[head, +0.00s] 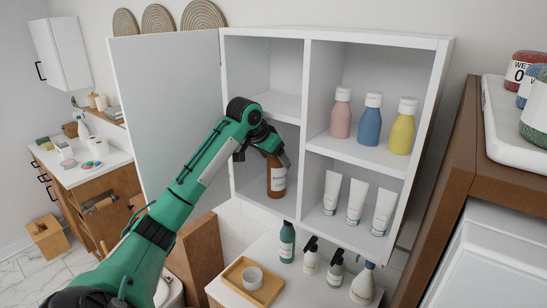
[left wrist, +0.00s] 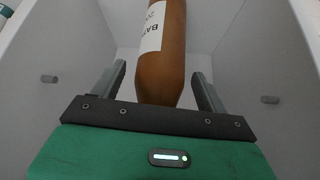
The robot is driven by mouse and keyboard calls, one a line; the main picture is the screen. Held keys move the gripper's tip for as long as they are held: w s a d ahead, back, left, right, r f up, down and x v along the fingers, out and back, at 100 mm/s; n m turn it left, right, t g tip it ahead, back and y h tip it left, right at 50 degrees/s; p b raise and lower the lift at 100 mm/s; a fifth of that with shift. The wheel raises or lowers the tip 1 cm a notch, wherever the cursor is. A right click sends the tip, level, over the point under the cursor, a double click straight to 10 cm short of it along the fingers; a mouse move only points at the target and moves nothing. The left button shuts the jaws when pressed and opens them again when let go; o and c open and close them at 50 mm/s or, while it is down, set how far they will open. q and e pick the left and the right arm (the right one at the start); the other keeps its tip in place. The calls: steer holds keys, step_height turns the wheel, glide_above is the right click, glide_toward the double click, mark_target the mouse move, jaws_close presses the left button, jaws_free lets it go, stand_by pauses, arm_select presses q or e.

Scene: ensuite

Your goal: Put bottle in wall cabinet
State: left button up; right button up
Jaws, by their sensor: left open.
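A brown bottle (head: 276,178) with a white label stands upright in the lower left compartment of the white wall cabinet (head: 385,42). The cabinet's door (head: 165,100) is swung open to the left. My left gripper (head: 275,153) is at the bottle's upper part, and the jaws hide its top. In the left wrist view the bottle (left wrist: 163,55) lies between the two fingers (left wrist: 160,88), with a gap on each side. The left gripper is open. My right gripper is in neither view.
The cabinet's right side holds pink, blue and yellow bottles (head: 372,120) above and white tubes (head: 355,200) below. Under it are several small bottles (head: 310,255) and a wooden tray (head: 235,272) with a cup. A brown wooden unit (head: 465,150) stands close on the right.

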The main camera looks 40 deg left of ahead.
arm_select(q)
steer(key=s+r+b, duration=0.2)
steer(key=s+b, duration=0.4)
steer(key=s, duration=0.7)
steer(key=shift+s+a+r, duration=0.25)
steer(key=shift+s, duration=0.05)
